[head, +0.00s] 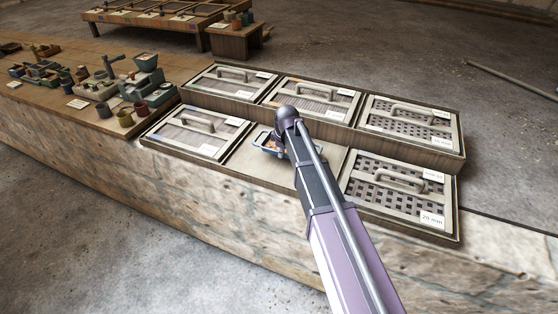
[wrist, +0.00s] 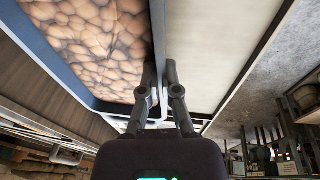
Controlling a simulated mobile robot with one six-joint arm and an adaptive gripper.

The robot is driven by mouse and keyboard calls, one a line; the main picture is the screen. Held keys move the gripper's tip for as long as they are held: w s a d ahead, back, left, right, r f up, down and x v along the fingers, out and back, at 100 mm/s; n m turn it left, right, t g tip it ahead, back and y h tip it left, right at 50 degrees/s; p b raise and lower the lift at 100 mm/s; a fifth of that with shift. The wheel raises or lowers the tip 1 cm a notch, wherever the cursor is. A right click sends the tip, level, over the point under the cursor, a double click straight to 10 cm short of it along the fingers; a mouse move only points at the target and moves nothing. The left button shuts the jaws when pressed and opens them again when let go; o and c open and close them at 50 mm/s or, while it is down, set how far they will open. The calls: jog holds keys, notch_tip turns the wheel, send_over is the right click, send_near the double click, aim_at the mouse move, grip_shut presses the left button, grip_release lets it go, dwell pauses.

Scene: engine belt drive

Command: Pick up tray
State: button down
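The tray (head: 262,140) has a blue-grey rim and sits in the empty bay in the middle of the front row of framed screens. In the head view my arm hides its right part. In the wrist view the tray (wrist: 120,103) fills the upper left and holds brown, pebble-like pieces. My gripper (wrist: 160,68) has its fingers close together, one on each side of the tray's side wall, and looks shut on it. A pale loop, perhaps a handle, shows between the fingers. The head view hides the fingertips behind my arm.
Framed screens with handles surround the bay, including one at left (head: 198,134), one at right (head: 398,190) and a raised row behind (head: 312,97). Small models and pots (head: 125,117) stand further left on the stone-sided bench. The bay's pale floor (head: 240,160) is bare around the tray.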

aim_at(281, 164)
dwell(0.3)
jog(key=shift+s+b+x, duration=0.15)
jog(key=shift+b+x, duration=0.7)
jog(key=shift+b, duration=0.05)
jog(key=shift+s+b+x, duration=0.2)
jog(key=shift+b+x, duration=0.65)
jog(key=shift+d+f, duration=0.15)
jog(key=shift+f, duration=0.15)
jog(key=c, duration=0.8)
grip_release()
jog(key=shift+r, duration=0.1)
jog(key=shift+r, duration=0.15)
jog(key=p+v, duration=1.1)
jog(key=v, duration=0.1)
jog(key=shift+p, duration=0.4)
